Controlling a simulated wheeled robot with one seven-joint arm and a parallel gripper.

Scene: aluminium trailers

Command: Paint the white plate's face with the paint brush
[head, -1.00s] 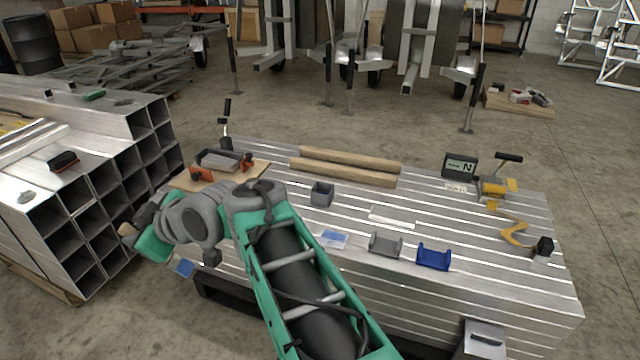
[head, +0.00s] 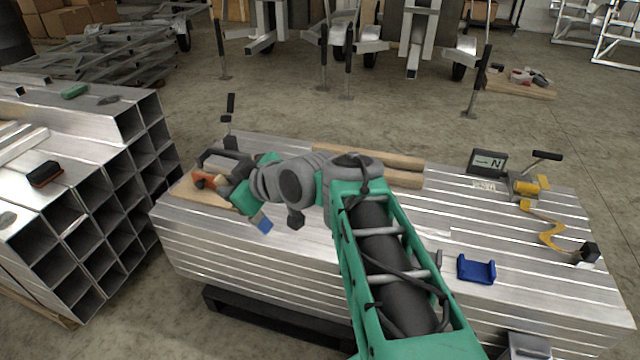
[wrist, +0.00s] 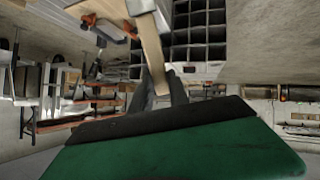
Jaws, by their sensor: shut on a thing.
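My gripper (head: 230,190) is at the left end of the aluminium table, over the wooden board there. In the wrist view my gripper (wrist: 163,88) is shut on the flat wooden handle of the brush (wrist: 152,52). The brush's pale end is at the top edge of that view. In the head view my gripper and arm hide much of that area and the brush.
Orange clamp parts (head: 207,181) are beside my gripper. Wooden bars (head: 400,165) lie at the table's back. A blue cradle (head: 476,270), a dark box marked N (head: 488,163) and a yellow clamp (head: 528,187) are to the right. Stacked square tubes (head: 120,150) stand left.

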